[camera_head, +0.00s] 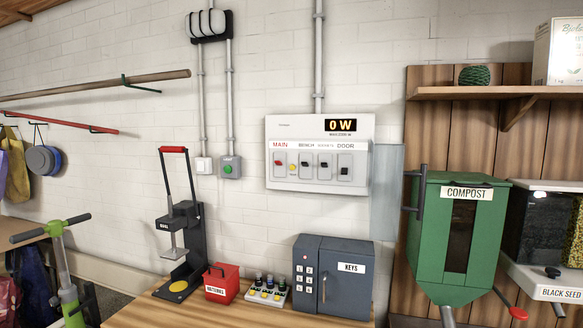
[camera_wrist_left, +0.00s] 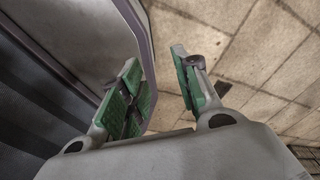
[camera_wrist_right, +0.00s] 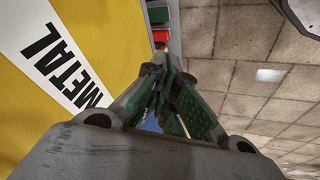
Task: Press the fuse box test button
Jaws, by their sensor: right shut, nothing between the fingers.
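The white fuse box (camera_head: 319,126) hangs on the brick wall in the head view. Its display reads 0 W. Below its labels sit a red switch under MAIN, a small round yellow button (camera_head: 292,168), which looks like the test button, and several black switches. Neither gripper shows in the head view. My left gripper (camera_wrist_left: 163,75) is open and empty above tiled floor. My right gripper (camera_wrist_right: 168,68) is shut and empty, beside a yellow and white surface marked METAL (camera_wrist_right: 75,50). The fuse box cannot be made out in either wrist view.
A wooden bench (camera_head: 225,315) below the fuse box bears a key safe (camera_head: 345,280), a small button panel, a red batteries box (camera_head: 221,284) and a black lever press (camera_head: 181,225). A green compost bin (camera_head: 455,240) stands right. A green button (camera_head: 229,169) is on the wall.

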